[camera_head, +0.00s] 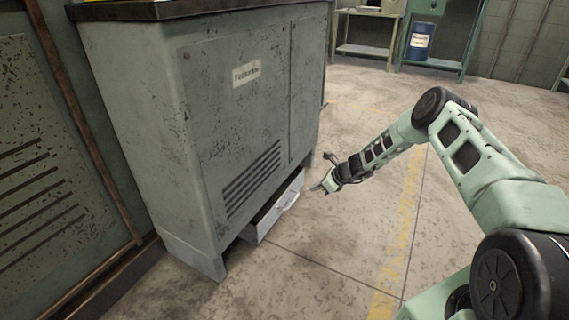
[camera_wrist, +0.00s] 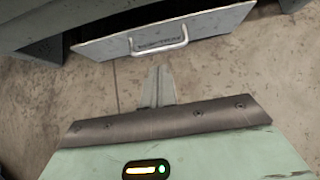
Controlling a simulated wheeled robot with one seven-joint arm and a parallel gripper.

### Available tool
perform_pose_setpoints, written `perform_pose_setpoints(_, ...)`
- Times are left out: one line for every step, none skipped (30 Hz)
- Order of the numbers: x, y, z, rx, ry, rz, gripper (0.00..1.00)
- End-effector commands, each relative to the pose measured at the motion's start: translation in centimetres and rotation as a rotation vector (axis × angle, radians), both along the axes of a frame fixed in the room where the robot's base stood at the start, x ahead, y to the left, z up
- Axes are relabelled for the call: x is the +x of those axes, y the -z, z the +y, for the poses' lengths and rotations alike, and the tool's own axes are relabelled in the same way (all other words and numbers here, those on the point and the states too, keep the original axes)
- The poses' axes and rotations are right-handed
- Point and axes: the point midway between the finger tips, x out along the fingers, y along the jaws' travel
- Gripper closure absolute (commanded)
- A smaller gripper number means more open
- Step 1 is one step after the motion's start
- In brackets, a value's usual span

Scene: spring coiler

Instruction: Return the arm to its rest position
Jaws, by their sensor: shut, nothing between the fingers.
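My arm reaches in from the right in the head view, pale green with black joints. My gripper (camera_head: 318,188) hangs low over the floor, just right of a light grey drawer (camera_head: 268,218) at the foot of the cabinet (camera_head: 210,130). In the wrist view my gripper's fingers (camera_wrist: 159,72) are together with nothing between them. They point toward the drawer front (camera_wrist: 200,30) with its metal handle (camera_wrist: 160,48), and a gap of floor shows between fingertips and handle. The drawer stands partly out from under the cabinet. Its inside is hidden.
A worn green panel with slots (camera_head: 45,160) stands at the left. A shelf (camera_head: 365,45) and a blue drum (camera_head: 419,42) on a stand are at the back. The concrete floor (camera_head: 350,230), with a yellow line (camera_head: 408,200), is open right of the cabinet.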

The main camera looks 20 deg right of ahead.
Motion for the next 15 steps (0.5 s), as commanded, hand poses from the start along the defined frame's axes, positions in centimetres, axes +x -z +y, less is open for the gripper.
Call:
perform_pose_setpoints(0.0, -0.1, 0.0, 0.0, 0.0, 0.0, 1.0)
perform_pose_setpoints(0.0, 0.0, 0.0, 0.0, 0.0, 0.0, 1.0)
perform_pose_setpoints(0.0, 0.0, 0.0, 0.0, 0.0, 0.0, 1.0)
perform_pose_setpoints(0.0, -0.2, 0.1, -0.001, -0.004, -0.001, 1.0)
perform_pose_setpoints(0.0, -0.4, 0.3, -0.004, -0.013, -0.004, 1.0)
perform_pose_setpoints(0.1, -1.0, 0.8, -0.011, -0.033, -0.01, 1.0)
perform_pose_setpoints(0.2, -1.7, 1.4, -0.019, -0.057, -0.017, 1.0)
perform_pose_setpoints(0.3, -2.4, 2.2, -0.029, -0.086, -0.024, 1.0)
perform_pose_setpoints(0.4, -3.8, 3.6, -0.047, -0.139, -0.039, 1.0)
perform_pose_setpoints(0.3, -5.0, 4.8, -0.064, -0.188, -0.052, 1.0)
perform_pose_setpoints(0.2, -6.3, 6.3, -0.081, -0.242, -0.066, 1.0)
perform_pose_setpoints(0.0, -8.3, 8.3, -0.11, -0.323, -0.088, 1.0)
perform_pose_setpoints(-0.3, -9.7, 9.9, -0.132, -0.387, -0.105, 1.0)
perform_pose_setpoints(-0.7, -11.2, 11.5, -0.154, -0.455, -0.124, 1.0)
perform_pose_setpoints(-1.5, -13.1, 13.7, -0.184, -0.545, -0.148, 1.0)
